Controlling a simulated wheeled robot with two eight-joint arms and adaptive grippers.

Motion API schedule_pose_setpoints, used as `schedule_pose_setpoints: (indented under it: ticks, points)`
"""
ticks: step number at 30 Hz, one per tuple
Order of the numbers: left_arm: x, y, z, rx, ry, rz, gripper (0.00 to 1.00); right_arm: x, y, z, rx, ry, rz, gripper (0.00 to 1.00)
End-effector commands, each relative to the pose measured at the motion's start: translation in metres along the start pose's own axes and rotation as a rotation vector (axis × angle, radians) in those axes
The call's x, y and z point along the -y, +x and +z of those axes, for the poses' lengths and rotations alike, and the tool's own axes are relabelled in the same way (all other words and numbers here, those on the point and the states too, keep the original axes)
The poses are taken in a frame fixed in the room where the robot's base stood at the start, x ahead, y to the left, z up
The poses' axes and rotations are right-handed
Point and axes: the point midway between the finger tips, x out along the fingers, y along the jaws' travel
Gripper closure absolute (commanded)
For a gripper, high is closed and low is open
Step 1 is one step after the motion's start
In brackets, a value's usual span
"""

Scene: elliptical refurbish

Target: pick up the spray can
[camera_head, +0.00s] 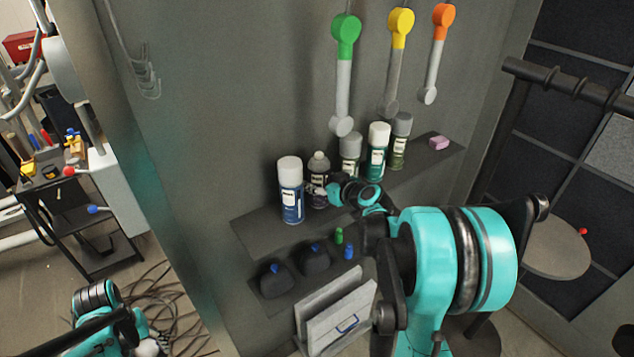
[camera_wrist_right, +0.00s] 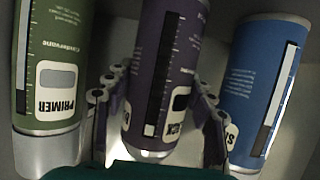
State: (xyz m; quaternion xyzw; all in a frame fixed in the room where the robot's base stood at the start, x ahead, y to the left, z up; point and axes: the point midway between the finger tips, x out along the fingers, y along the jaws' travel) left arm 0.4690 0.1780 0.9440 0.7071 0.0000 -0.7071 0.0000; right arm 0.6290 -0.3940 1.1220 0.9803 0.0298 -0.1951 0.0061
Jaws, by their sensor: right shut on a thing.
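A dark purple-black spray can (camera_head: 318,188) with a grey top stands on the wall shelf, second from the left. In the right wrist view this can (camera_wrist_right: 165,75) appears upside down between the two fingers. My right gripper (camera_wrist_right: 156,105) is shut on it, with one finger on each side. In the head view the right gripper (camera_head: 333,190) reaches the can from the right, and its fingertips are hard to make out. The can appears upright at shelf level; I cannot tell whether its base touches the shelf. Of my left arm, only links show at bottom left.
A blue can (camera_head: 291,195) and an olive primer can (camera_wrist_right: 55,65) stand close on either side. A teal can (camera_head: 377,155), another olive can (camera_head: 398,145) and a pink block (camera_head: 439,143) are farther right. A lower shelf (camera_head: 262,300) holds dark rounded items.

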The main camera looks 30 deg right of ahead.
Motion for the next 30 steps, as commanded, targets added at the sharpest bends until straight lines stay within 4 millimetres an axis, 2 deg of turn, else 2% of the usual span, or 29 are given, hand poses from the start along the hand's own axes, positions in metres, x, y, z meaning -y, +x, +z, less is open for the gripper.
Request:
schedule_pose_setpoints:
  ticks: [5,8,15,30]
  points:
    - [0.0,-0.007,0.0,0.0,0.0,0.0,0.57,0.0,-0.009,-0.01,-0.001,0.001,0.001,0.8]
    - [0.0,-0.012,0.0,0.0,0.0,0.0,0.57,0.0,-0.014,-0.024,-0.001,0.001,0.0,0.8]
    - [0.0,-0.027,0.0,0.0,0.0,0.0,0.57,0.0,-0.032,-0.067,-0.001,0.001,0.0,0.8]
    - [0.0,-0.036,0.0,0.0,0.0,0.0,0.57,-0.003,-0.13,-0.023,0.0,0.003,0.005,0.8]
